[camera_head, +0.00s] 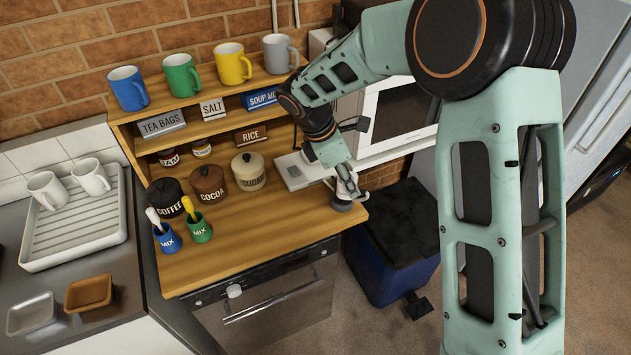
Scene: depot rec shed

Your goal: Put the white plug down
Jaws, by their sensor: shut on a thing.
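My gripper (346,185) reaches down at the right front corner of the wooden counter (240,240). It is shut on a small white thing, which I take for the white plug (345,189); the fingers partly hide it and its shape is hard to make out. A dark round piece (345,204) is directly below, at the counter's edge. I cannot tell whether the plug touches it or the counter.
A pale grey flat board (295,171) lies left of my gripper. Sugar (248,172), cocoa (208,184) and coffee (166,198) pots and two mix cups (199,229) stand further left. A shelf with mugs (182,76) is behind. A dark-lidded blue bin (392,245) is to the right.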

